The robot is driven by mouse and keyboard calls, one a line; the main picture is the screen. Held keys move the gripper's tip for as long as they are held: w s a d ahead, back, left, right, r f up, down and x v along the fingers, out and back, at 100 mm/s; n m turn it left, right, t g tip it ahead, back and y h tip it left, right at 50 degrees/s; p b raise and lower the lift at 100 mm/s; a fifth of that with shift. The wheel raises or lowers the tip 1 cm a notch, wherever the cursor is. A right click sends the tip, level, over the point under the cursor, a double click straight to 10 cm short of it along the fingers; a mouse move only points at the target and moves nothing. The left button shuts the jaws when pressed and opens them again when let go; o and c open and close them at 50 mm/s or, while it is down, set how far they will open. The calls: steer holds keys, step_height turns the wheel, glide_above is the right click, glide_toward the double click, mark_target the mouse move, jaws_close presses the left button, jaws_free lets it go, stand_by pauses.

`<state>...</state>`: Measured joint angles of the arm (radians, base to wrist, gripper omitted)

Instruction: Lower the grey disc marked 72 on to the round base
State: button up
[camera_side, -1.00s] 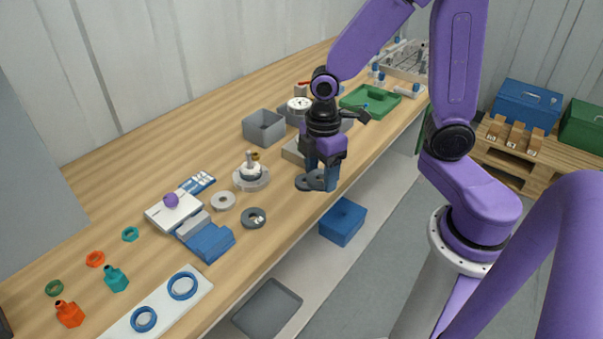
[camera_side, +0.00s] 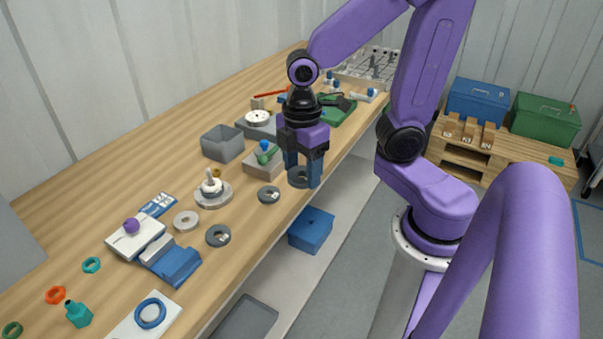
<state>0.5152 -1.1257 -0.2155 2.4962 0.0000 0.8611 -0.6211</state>
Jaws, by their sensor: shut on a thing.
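My gripper (camera_side: 302,178) is shut on a dark grey disc (camera_side: 296,178), partly hidden by the blue fingers. No number can be read on it, so I cannot tell if it is the disc marked 72. The round base (camera_side: 224,195) stands on the bench to the left, with a pale stepped hub and an upright post. The gripper and disc are well to its right, near the bench's front edge. I cannot tell how high the disc is above the bench.
Other rings lie on the bench: a dark one (camera_side: 268,187), a dark one with a white mark (camera_side: 218,229) and a pale one (camera_side: 186,214). A grey bin (camera_side: 222,146) and a grey block with a green-handled item (camera_side: 262,168) stand behind.

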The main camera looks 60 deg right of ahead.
steer(key=shift+w+r, duration=0.1)
steer(key=shift+r, duration=0.25)
steer(key=m, duration=0.4)
glide_above(208, 170)
step_height(208, 170, down, 2)
steer(key=shift+w+d+f, duration=0.1)
steer(key=shift+w+f, duration=0.05)
steer(key=shift+f, duration=4.35)
steer(key=o, duration=1.1)
steer(key=shift+o, duration=0.2)
